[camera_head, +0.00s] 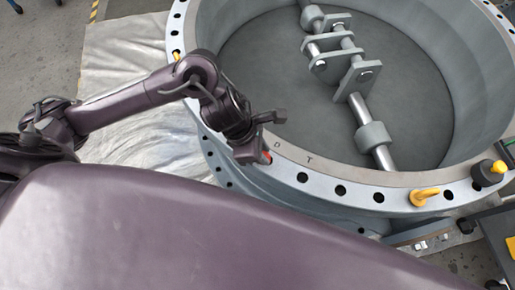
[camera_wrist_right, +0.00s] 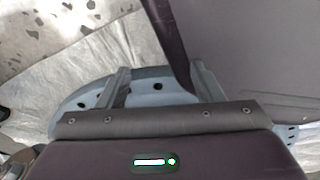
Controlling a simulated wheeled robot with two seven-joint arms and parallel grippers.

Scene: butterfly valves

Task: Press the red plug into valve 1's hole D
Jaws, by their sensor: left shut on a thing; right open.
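Valve 1 is the large grey ring (camera_head: 380,187) with a flange full of dark holes. The letters D and T are marked on its near-left rim. My left gripper (camera_head: 262,138) is at the rim beside the D. It is shut on the red plug (camera_head: 267,157), of which only a small red part shows below the jaws. Hole D is hidden by the gripper, so I cannot tell how far the plug sits in it. In the right wrist view my right gripper (camera_wrist_right: 163,82) is open and empty, with part of a flange behind it.
A yellow plug or handle (camera_head: 424,196) stands on the near flange, and a black knob with a yellow top (camera_head: 488,174) at the right. A shaft with linkage (camera_head: 350,85) crosses inside the ring. A silvery sheet (camera_head: 140,135) covers the floor at left.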

